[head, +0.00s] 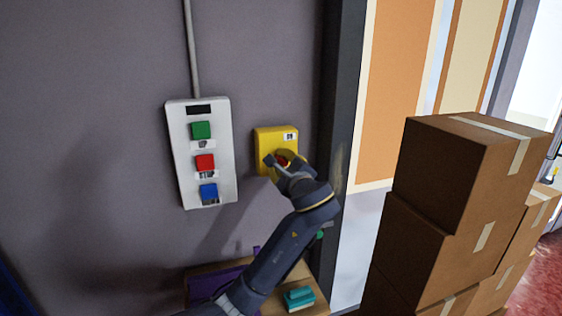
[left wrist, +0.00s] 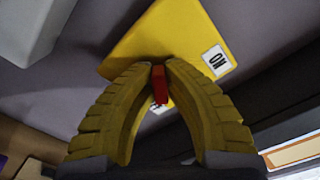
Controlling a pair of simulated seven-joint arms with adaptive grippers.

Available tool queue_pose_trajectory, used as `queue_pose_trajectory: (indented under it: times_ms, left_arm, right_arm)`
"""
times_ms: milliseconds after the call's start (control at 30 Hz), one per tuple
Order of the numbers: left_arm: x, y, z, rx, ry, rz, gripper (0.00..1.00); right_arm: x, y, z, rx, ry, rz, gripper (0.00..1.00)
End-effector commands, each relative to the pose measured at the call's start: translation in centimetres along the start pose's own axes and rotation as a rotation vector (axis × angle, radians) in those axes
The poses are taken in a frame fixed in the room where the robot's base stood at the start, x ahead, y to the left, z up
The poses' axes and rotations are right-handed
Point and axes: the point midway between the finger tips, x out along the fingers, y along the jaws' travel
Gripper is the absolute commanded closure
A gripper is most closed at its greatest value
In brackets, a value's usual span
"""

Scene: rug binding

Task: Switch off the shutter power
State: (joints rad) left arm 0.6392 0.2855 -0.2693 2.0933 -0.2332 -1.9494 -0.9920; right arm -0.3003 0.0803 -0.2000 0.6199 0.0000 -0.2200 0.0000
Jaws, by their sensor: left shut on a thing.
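A yellow switch box (head: 267,138) is on the grey wall, right of a white button panel. Its red switch handle (head: 281,161) is mostly hidden by my left gripper (head: 282,165). In the left wrist view the yellow box (left wrist: 165,35) fills the upper middle, with a white label (left wrist: 215,60) reading ON near one edge. There the two yellow ribbed fingers of my left gripper (left wrist: 159,68) are closed on the narrow red handle (left wrist: 160,86). A second label behind the fingers is partly hidden. My right gripper is not in view.
The white panel (head: 184,170) has green, red and blue buttons and a conduit (head: 193,60) above. A dark door frame (head: 340,120) stands right of the box. Stacked cardboard boxes (head: 440,180) fill the right. Below, a wooden surface carries a teal object (head: 299,298).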

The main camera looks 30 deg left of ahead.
Motion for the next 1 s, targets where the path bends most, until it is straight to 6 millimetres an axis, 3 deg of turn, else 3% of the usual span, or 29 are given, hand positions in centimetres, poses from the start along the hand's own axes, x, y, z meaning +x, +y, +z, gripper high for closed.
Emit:
queue_pose_trajectory:
  times_ms: [500,1000]
  left_arm:
    - [-0.02,0.11,-0.1,-0.361,0.002,0.002,1.0]
    - [0.02,0.11,-0.04,-0.481,0.0,0.001,1.0]
  right_arm:
    - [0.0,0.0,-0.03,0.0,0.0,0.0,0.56]
    - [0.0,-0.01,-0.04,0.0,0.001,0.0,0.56]
